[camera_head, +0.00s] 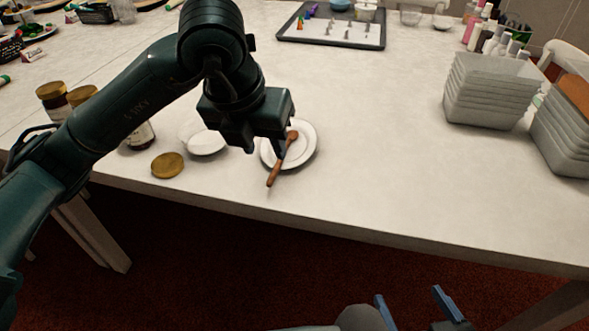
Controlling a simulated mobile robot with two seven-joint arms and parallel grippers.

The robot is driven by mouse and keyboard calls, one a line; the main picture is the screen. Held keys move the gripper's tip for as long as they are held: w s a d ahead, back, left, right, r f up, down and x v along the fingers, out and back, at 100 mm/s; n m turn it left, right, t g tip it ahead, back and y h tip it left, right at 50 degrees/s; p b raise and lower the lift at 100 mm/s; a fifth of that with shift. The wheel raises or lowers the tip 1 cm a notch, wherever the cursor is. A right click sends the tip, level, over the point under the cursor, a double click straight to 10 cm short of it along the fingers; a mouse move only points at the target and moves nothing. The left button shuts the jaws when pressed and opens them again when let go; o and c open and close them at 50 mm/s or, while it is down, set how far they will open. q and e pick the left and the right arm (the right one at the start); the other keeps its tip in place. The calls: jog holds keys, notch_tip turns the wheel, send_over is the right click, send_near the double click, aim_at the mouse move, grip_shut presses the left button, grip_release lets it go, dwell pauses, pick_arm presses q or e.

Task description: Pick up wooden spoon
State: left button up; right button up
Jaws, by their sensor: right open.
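The wooden spoon (275,174) lies across a small white plate (307,154) near the table's front edge. Its head rests in the plate and its handle sticks out over the front rim. My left gripper (279,150) points down right at the spoon, over the left part of the plate. My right gripper (414,304) is open and empty, low at the bottom of the view, in front of the table.
Left of the plate are a white dish (207,143), a gold lid (167,165) and jars (52,98) partly behind my arm. Stacked grey containers (487,92) stand at right. A dark tray (334,41) with small pieces lies at the back. The table's middle is clear.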

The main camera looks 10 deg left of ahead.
pick_arm(q)
jog(key=a, duration=0.1)
jog(key=y+b, duration=0.1)
send_over(273, 173)
jog(key=s, duration=0.2)
jog(key=shift+n+t, duration=0.3)
jog(key=f, duration=0.6)
jog(key=shift+a+f, duration=0.35)
jog(key=x, duration=0.1)
jog(key=b+x, duration=0.1)
jog(key=x, duration=0.2)
jog(key=shift+d+f, duration=0.3)
jog(key=shift+f, duration=0.15)
jog(key=shift+w, duration=0.1)
grip_shut()
pick_arm(e)
jog(key=shift+w+a+f+n, duration=0.1)
jog(key=shift+a+f+n, duration=0.15)
jog(key=shift+f, duration=0.4)
jog(key=shift+w+a+f+n, duration=0.15)
jog(key=shift+f+n, duration=0.1)
jog(key=shift+f, duration=0.4)
